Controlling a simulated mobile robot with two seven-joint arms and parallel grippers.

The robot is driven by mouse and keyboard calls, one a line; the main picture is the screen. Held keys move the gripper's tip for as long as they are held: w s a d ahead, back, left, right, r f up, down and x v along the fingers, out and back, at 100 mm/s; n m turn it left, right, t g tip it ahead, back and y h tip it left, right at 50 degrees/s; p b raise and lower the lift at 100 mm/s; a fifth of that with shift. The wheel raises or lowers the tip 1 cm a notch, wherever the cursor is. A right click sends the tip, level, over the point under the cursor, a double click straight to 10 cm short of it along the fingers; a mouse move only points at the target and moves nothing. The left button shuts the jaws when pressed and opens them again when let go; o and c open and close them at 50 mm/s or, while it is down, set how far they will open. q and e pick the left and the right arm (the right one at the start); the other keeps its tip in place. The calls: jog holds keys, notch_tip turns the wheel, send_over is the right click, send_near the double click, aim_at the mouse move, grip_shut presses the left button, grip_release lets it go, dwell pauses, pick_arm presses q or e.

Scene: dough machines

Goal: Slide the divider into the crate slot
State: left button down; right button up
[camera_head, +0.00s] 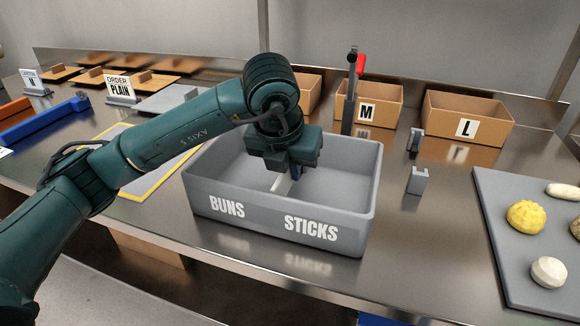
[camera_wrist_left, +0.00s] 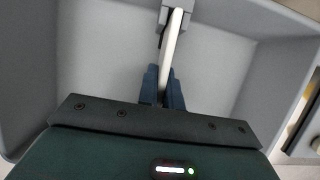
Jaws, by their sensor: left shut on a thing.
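The grey crate (camera_head: 262,217) stands on the steel table, its front marked BUNS and STICKS. My left gripper (camera_head: 293,172) reaches down into it from above. In the left wrist view my left gripper (camera_wrist_left: 163,88) is shut on the divider (camera_wrist_left: 174,40), a thin whitish panel seen edge-on. The divider (camera_head: 278,183) shows as a small pale piece beside the fingers in the head view. Its far end lies at a grey slot bracket (camera_wrist_left: 178,12) on the crate wall. I cannot tell how deep it sits there. My right gripper is not in view.
Cardboard boxes marked M (camera_head: 385,108) and L (camera_head: 465,128) stand behind. A red-handled upright tool (camera_head: 351,95) is close behind the crate. Small grey brackets (camera_head: 418,181) stand to the right, beside a grey tray (camera_head: 505,235) with dough pieces. A yellow-edged mat (camera_head: 150,184) lies left.

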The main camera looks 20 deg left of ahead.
pick_arm(q)
jog(key=c, duration=1.5)
grip_release()
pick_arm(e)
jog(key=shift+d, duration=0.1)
